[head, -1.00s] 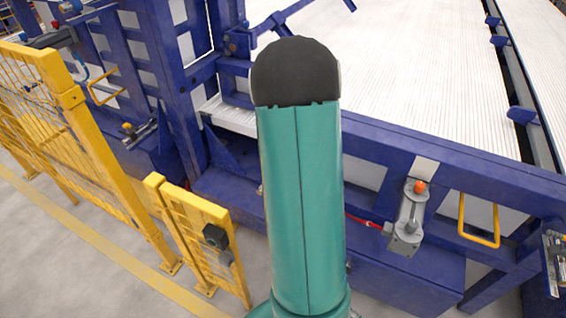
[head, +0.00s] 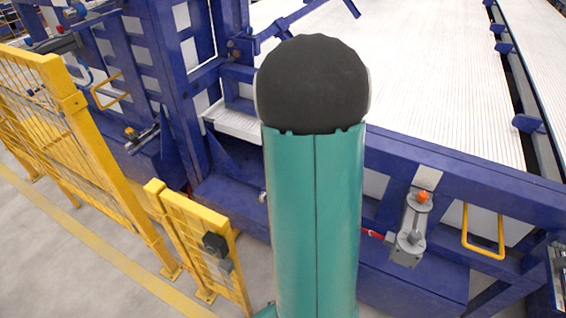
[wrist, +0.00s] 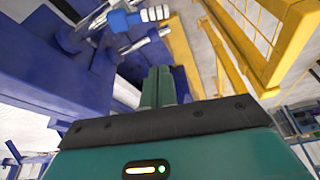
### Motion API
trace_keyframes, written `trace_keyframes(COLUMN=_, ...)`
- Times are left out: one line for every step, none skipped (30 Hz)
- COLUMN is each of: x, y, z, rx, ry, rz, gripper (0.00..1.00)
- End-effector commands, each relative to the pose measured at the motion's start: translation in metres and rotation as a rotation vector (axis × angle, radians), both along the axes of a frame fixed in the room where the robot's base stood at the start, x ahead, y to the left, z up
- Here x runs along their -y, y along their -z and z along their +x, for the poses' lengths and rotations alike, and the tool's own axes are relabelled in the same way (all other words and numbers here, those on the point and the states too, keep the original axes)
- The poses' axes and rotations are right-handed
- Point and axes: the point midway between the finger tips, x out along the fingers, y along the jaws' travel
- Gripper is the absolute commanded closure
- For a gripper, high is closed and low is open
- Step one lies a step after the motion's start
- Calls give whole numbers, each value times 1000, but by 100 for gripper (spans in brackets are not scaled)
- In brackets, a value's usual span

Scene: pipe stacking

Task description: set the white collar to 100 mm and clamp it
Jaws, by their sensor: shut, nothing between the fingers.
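My gripper (wrist: 158,88) shows in the wrist view as two teal fingers pressed side by side, shut and empty. Beyond the fingertips, a white ribbed piece (wrist: 155,14) sits beside a bright blue fitting (wrist: 122,20) near the top edge. It may be the white collar, but I cannot tell for sure. A bare metal rod (wrist: 146,41) lies just below it, apart from the fingers. No scale or clamp can be read in either view. In the head view my teal arm hides the middle, and my gripper is not seen.
A blue steel frame (head: 450,185) carries a bed of white pipes (head: 400,75). A yellow mesh fence (head: 75,130) and a short yellow gate (head: 200,240) stand at left. A grey latch unit (head: 410,225) with an orange knob is at right. Yellow fencing (wrist: 240,50) also shows in the wrist view.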

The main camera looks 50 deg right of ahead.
Motion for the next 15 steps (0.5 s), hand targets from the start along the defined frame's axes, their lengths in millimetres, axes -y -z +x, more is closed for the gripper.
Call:
trace_keyframes(x=0, y=-2, z=-1, rx=0, ry=-1, rz=0, gripper=100)
trace_keyframes(x=0, y=-3, z=-1, rx=0, ry=-1, rz=0, gripper=100)
trace_keyframes(x=0, y=-4, z=-2, rx=-1, ry=-1, rz=0, gripper=100)
trace_keyframes(x=0, y=-4, z=-2, rx=-1, ry=-1, rz=0, gripper=100)
trace_keyframes(x=0, y=-4, z=-2, rx=-1, ry=-1, rz=0, gripper=100)
trace_keyframes(x=0, y=-4, z=-2, rx=-1, ry=-1, rz=0, gripper=100)
trace_keyframes(x=0, y=-4, z=-2, rx=-1, ry=-1, rz=0, gripper=100)
trace_keyframes(x=0, y=-4, z=-2, rx=-1, ry=-1, rz=0, gripper=100)
trace_keyframes(x=0, y=-4, z=-2, rx=-1, ry=-1, rz=0, gripper=100)
trace_keyframes(x=0, y=-4, z=-1, rx=-1, ry=-1, rz=0, gripper=94)
trace_keyframes(x=0, y=-5, z=-1, rx=0, ry=-1, rz=0, gripper=88)
trace_keyframes(x=-2, y=-6, z=0, rx=2, ry=-2, rz=0, gripper=80)
trace_keyframes(x=-6, y=-9, z=1, rx=4, ry=-4, rz=1, gripper=74)
trace_keyframes(x=-11, y=-12, z=3, rx=7, ry=-5, rz=4, gripper=69)
trace_keyframes(x=-20, y=-19, z=5, rx=12, ry=-7, rz=8, gripper=65)
